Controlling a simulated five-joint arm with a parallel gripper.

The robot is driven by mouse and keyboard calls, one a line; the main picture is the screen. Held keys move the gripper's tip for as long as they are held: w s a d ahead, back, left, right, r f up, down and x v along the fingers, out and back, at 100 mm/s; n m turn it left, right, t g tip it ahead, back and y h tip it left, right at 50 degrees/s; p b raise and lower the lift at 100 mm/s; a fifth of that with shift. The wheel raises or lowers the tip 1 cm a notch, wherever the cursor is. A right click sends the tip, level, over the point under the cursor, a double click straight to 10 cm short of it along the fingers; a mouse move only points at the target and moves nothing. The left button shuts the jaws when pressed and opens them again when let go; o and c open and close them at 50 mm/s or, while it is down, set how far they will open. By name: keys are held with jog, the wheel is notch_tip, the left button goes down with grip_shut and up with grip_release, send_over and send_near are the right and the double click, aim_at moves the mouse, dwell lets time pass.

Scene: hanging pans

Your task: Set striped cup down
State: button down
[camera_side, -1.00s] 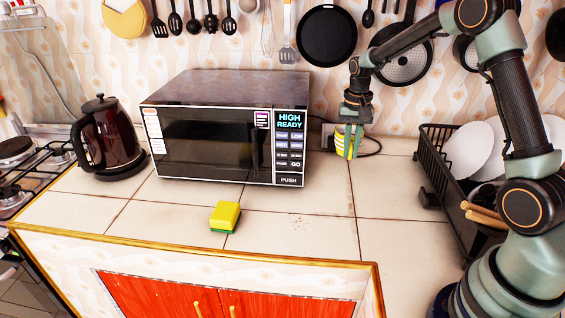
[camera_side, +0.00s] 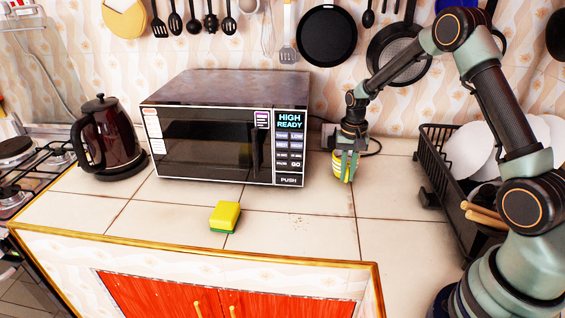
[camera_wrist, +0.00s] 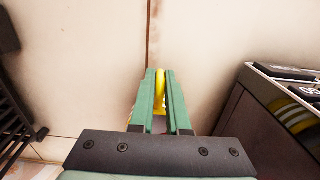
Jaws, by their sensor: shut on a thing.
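The striped cup (camera_side: 337,166), yellow and white, is upright at the back of the tiled counter, just right of the microwave. My gripper (camera_side: 346,170) points down and is shut on the cup. In the wrist view my gripper (camera_wrist: 160,103) has a yellow part of the cup (camera_wrist: 160,84) between its two green fingers; most of the cup is hidden behind them. The cup is at or very near the counter top; I cannot tell if it touches.
The microwave (camera_side: 215,135) stands close on the left. A black dish rack (camera_side: 440,165) with white plates is to the right. A yellow-green sponge (camera_side: 225,215) lies in front. Pans and utensils hang on the wall behind.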

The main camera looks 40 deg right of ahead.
jog(key=c, duration=0.9)
grip_release()
jog(key=shift+f, duration=0.1)
notch_tip(320, 180, up, 11)
jog(key=s+a+r+n+t, duration=0.35)
jog(key=s+a+r, duration=0.4)
jog(key=r, duration=0.35)
jog(key=s+a+n+t, duration=0.2)
jog(key=s+a+n, duration=0.3)
jog(key=s, duration=0.3)
jog(key=shift+a+r, duration=0.15)
jog(key=shift+a, duration=0.75)
jog(key=shift+n, duration=0.25)
